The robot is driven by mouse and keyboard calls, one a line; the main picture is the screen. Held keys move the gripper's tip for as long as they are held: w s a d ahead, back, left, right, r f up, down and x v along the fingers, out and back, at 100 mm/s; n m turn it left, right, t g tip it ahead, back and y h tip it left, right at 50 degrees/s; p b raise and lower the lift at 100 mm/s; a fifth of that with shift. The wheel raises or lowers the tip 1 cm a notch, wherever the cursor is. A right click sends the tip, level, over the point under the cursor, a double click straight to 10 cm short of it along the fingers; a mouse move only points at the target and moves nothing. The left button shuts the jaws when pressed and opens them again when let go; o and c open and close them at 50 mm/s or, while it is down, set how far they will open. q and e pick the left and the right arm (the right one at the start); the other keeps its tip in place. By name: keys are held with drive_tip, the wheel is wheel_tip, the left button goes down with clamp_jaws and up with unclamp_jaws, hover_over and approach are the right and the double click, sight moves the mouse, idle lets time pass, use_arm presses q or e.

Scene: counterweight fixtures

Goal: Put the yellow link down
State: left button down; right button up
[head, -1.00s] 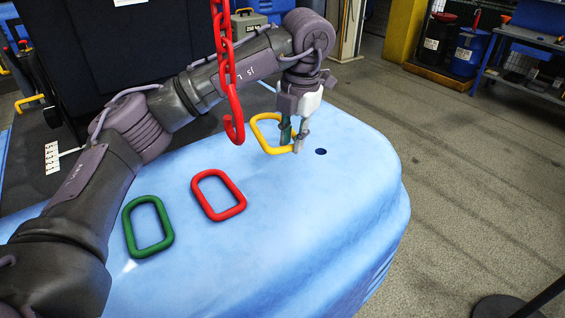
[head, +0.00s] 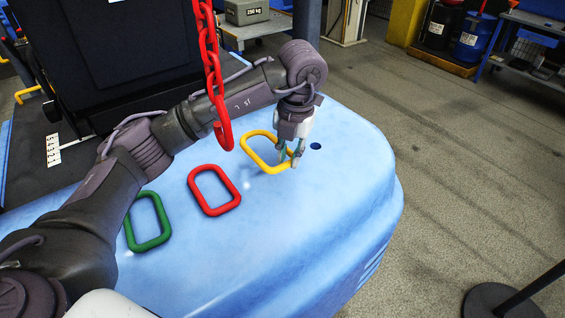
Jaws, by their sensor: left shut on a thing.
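The yellow link (head: 257,158) is an open rounded loop at the far part of the blue surface (head: 300,225). My left gripper (head: 291,162) points down and is shut on the link's right side. The link looks at or very near the surface; I cannot tell whether it touches. A red link (head: 214,190) lies flat to its left and nearer. A green link (head: 148,222) lies further left, partly hidden by my left arm. My right gripper is not in view.
A red chain with a hook (head: 222,130) hangs just left of the yellow link, in front of my left arm. A dark hole (head: 316,146) is right of the gripper. The blue surface's near right part is clear. A stand (head: 495,300) is at lower right.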

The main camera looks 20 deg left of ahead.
sight(283, 177)
use_arm(q)
drive_tip(key=shift+w+a+f, duration=0.15)
drive_tip(key=shift+a+f, duration=0.15)
drive_tip(key=shift+a, duration=0.4)
drive_tip(key=shift+f+p, duration=0.3)
drive_tip(key=shift+p, duration=0.1)
wheel_tip(283, 177, down, 3)
drive_tip(key=shift+f+p, duration=0.1)
drive_tip(key=shift+p, duration=0.7)
drive_tip(key=shift+f, duration=0.15)
drive_tip(key=shift+f, duration=0.1)
drive_tip(key=c, duration=1)
unclamp_jaws()
drive_tip(key=shift+c, duration=0.2)
